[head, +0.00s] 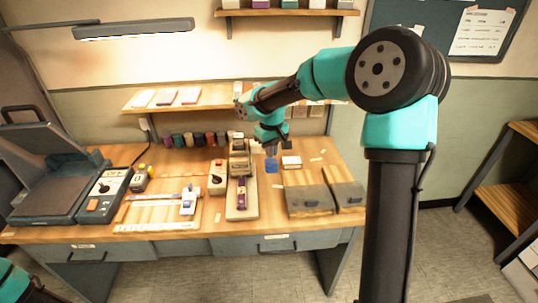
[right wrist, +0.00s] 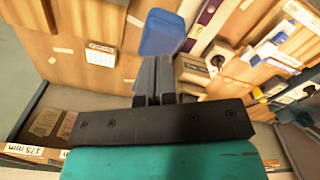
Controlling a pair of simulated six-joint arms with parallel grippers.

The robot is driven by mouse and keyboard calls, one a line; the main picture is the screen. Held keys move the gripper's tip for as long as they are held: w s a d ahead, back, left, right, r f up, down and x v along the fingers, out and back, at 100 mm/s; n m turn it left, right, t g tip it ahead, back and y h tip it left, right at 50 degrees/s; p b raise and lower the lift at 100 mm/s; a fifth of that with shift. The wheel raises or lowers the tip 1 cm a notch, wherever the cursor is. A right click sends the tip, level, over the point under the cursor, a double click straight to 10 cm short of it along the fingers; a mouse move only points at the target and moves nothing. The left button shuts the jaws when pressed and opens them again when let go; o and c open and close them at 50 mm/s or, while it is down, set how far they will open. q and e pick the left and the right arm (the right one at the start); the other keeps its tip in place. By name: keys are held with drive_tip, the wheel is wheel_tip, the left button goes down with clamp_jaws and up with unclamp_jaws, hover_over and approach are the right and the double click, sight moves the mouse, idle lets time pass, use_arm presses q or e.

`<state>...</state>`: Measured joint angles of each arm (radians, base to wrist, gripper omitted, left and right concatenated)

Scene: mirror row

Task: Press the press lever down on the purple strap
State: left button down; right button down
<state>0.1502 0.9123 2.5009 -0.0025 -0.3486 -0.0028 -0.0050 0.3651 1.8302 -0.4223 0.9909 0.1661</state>
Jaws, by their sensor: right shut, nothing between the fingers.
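The purple strap (head: 241,195) lies lengthwise on the base of the beige press (head: 240,158) in the middle of the bench. In the right wrist view the strap (right wrist: 209,12) shows at the top and part of the press (right wrist: 192,69) beside the fingers. A flat blue piece (head: 271,166), perhaps the lever's handle, is right of the press; it also shows in the right wrist view (right wrist: 160,34). My right gripper (head: 271,151) is shut and empty, fingers pointing down just above the blue piece. I cannot tell whether they touch. My left gripper is out of view.
A control box (head: 216,178) stands left of the press. A ruled board (head: 160,212) with a blue-and-white slider lies further left. Two wooden boxes (head: 308,192) sit right of the press. Spools (head: 195,139) line the back under a shelf.

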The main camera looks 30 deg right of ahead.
drive_tip(key=shift+f, duration=0.1)
wheel_tip(320, 180, down, 10)
drive_tip(key=shift+f, duration=0.2)
idle(2.2)
drive_tip(key=shift+r, duration=7.55)
